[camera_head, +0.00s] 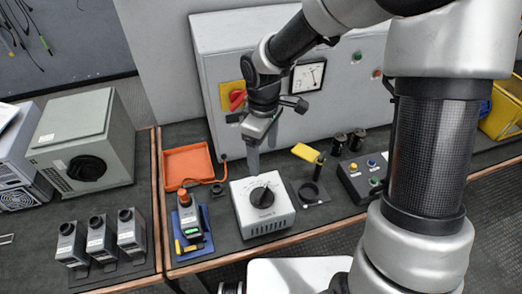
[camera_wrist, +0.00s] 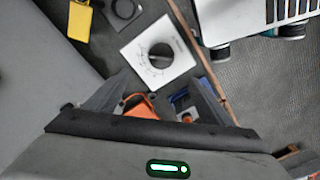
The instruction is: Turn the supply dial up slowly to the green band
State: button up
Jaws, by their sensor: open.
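The supply dial is a black knob (camera_head: 262,196) on a light grey box (camera_head: 266,228) with scale marks around it, standing on the dark bench. In the wrist view the knob (camera_wrist: 160,55) sits on the box's pale top face (camera_wrist: 133,57), beyond the fingertips. My gripper (camera_head: 253,168) is above and slightly behind the box, fingers pointing down, apart from the knob. In the wrist view its two fingers (camera_wrist: 160,88) are spread with nothing between them. A round-needled meter (camera_head: 308,75) is on the cabinet behind; no green band can be made out.
A grey cabinet (camera_head: 215,45) with a red switch (camera_head: 237,98) stands behind. Left of the box are an orange tray (camera_head: 188,163) and a blue tray (camera_head: 205,240) holding a tester.

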aim_at(262, 192)
jog(key=f, duration=0.9)
jog(key=f+b, duration=0.1)
jog(key=f, duration=0.7)
jog(key=shift+s+a+f, duration=0.1)
jog(key=shift+a+f, duration=0.1)
jog(key=shift+f, duration=0.2)
jog(key=c, duration=1)
jog(key=shift+f+m+b, duration=0.15)
jog(key=shift+m+b, duration=0.35)
jog(key=shift+b, duration=0.25)
jog(key=shift+c, duration=0.2)
jog(key=shift+r, duration=0.2)
jog(key=o, duration=1)
jog(key=shift+o, duration=0.2)
